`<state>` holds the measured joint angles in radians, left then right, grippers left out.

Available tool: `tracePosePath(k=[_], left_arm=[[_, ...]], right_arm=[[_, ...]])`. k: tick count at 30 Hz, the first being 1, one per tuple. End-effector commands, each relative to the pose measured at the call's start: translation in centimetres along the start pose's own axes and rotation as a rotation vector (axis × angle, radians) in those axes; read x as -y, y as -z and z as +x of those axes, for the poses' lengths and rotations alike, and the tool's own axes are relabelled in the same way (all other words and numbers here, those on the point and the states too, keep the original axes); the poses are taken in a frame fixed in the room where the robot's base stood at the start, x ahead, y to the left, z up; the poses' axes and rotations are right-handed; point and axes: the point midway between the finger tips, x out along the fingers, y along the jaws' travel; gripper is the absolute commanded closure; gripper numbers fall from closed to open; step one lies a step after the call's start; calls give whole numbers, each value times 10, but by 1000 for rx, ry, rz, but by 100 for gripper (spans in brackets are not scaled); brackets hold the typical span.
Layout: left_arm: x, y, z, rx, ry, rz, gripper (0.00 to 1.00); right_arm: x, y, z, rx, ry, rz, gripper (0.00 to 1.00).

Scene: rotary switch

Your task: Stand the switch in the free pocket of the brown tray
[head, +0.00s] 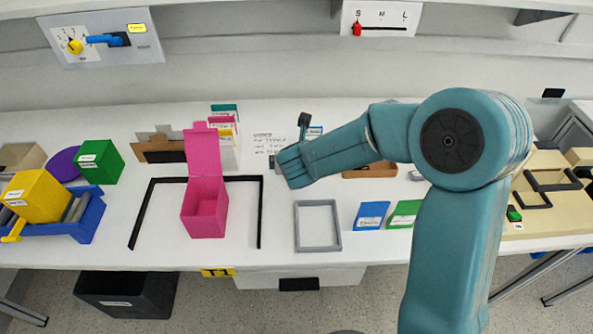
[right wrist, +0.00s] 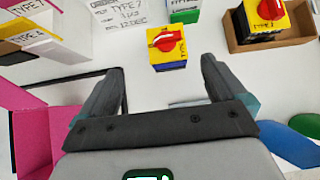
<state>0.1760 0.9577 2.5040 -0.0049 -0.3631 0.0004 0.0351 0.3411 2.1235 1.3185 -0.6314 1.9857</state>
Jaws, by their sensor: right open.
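A loose switch (right wrist: 166,47) with a yellow top, red knob and blue lower part stands on the white table in the right wrist view. My right gripper (right wrist: 162,78) is open and empty, and the switch is just beyond and between its fingertips. The brown tray (right wrist: 270,46) is at the top right; a similar yellow-topped switch (right wrist: 264,18) stands in it. The tray is cut off by the frame edge, so its pockets show only in part. In the head view my right arm hides the loose switch and much of the tray (head: 369,172). My left gripper is out of view.
A pink open-lidded box (head: 205,210) stands left of my right gripper. A green block (right wrist: 184,11) is behind the loose switch. A grey frame (head: 318,226) and blue and green cards (head: 371,215) lie near the front. A printed sheet (head: 270,140) lies behind.

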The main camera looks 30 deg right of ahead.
Motion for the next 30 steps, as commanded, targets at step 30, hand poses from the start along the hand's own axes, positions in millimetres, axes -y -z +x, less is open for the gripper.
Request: tracePosePath(k=[30], left_arm=[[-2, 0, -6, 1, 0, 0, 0]], right_arm=[[7, 3, 110, 1, -4, -3, 2]])
